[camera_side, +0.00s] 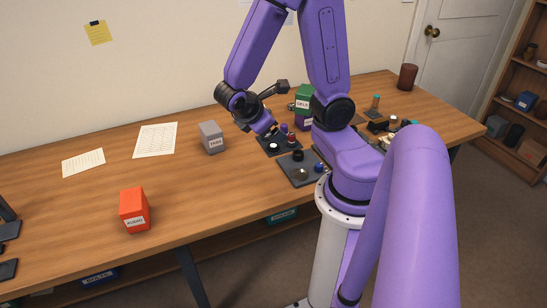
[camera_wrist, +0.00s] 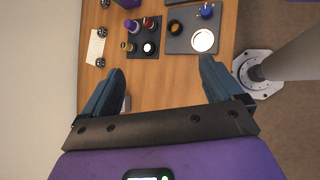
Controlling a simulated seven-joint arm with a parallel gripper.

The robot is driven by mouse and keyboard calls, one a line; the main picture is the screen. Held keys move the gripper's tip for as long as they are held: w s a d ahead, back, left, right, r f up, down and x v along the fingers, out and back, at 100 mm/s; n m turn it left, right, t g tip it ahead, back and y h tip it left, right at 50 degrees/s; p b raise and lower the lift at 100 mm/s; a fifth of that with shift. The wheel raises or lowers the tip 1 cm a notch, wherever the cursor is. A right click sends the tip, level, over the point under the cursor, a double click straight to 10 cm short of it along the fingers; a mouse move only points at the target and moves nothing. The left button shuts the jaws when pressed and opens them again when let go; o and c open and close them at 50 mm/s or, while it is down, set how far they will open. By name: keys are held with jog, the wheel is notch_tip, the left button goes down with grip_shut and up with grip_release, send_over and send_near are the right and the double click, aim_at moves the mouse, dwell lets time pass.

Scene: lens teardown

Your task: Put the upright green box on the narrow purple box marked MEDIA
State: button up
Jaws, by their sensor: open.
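The green box (camera_side: 305,95), with a white label, stands upright at the back of the table in the side view. It appears to rest on the purple box (camera_side: 303,123), whose label is too small to read; my arm hides part of both. In the wrist view a purple edge (camera_wrist: 128,3) shows at the top border, perhaps that same box. My gripper (camera_side: 270,132) is to the left of and in front of the boxes, apart from them. The wrist view shows its two fingers (camera_wrist: 162,75) spread wide with nothing held between them.
A dark tray of small lens parts (camera_wrist: 145,38) and a grey tray (camera_side: 293,176) lie near my gripper. A grey box (camera_side: 211,137) and a red-orange box (camera_side: 134,210) stand to the left. A brown cup (camera_side: 407,77) is at the back right. The table's left middle is mostly clear.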

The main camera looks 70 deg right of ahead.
jog(key=s+a+r+n+y, duration=0.1)
jog(key=s+a+y, duration=0.3)
jog(key=a, duration=0.4)
jog(key=s+a+r+n+t+y, duration=0.1)
jog(key=s+a+r+y, duration=0.1)
jog(key=a+y, duration=0.3)
jog(key=s+a, duration=0.1)
jog(key=a, duration=0.2)
jog(key=shift+s+a, duration=0.15)
jog(key=shift+s, duration=0.25)
jog(key=shift+r, duration=0.1)
